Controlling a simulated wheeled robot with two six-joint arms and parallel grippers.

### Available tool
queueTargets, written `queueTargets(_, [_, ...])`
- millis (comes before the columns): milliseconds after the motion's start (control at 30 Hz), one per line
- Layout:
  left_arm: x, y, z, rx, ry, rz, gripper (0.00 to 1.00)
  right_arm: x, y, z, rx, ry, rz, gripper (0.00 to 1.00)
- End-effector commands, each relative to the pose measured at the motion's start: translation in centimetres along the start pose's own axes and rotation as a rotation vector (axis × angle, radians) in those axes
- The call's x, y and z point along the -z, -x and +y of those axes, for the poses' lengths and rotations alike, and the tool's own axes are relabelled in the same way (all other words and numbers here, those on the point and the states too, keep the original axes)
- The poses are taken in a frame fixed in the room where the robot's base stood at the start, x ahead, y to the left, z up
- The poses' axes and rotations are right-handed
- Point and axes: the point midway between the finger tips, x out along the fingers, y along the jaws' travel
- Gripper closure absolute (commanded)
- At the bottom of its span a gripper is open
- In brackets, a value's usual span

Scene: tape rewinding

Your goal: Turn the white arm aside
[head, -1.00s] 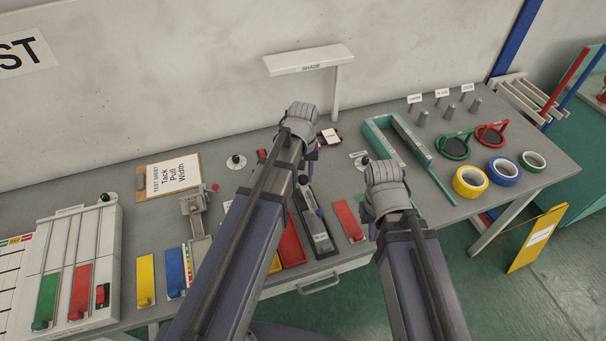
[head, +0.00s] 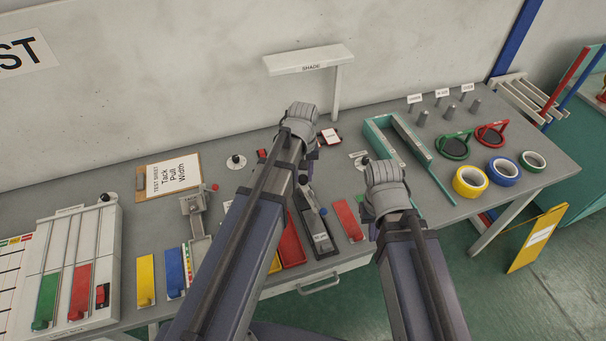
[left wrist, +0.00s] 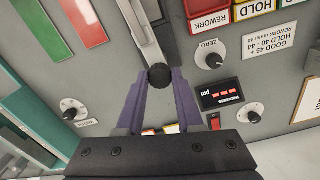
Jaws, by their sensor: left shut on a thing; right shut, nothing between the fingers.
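A pale, narrow arm (left wrist: 140,28) with a round black knob (left wrist: 159,75) at its end shows in the left wrist view. My left gripper (left wrist: 158,88) has its two fingers on either side of this knob and is shut on it. In the head view this gripper (head: 308,168) is over the middle of the bench, and its own wrist hides most of its fingers.
A zero dial (left wrist: 210,55), a small display (left wrist: 221,94) and a width dial (left wrist: 72,110) lie close around my left gripper. Red strips (head: 347,220) lie near the front edge. A teal frame (head: 408,150) and tape rolls (head: 470,181) are to the right.

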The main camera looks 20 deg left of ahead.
Motion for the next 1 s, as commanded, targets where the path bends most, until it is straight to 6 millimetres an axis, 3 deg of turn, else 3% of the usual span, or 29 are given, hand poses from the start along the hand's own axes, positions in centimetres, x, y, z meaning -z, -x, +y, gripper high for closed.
queueTargets(1000, [0.02,-0.01,0.09,0.0,0.926,0.0,1.0,0.0,-0.01,0.0,0.0,0.0,0.0,1.0])
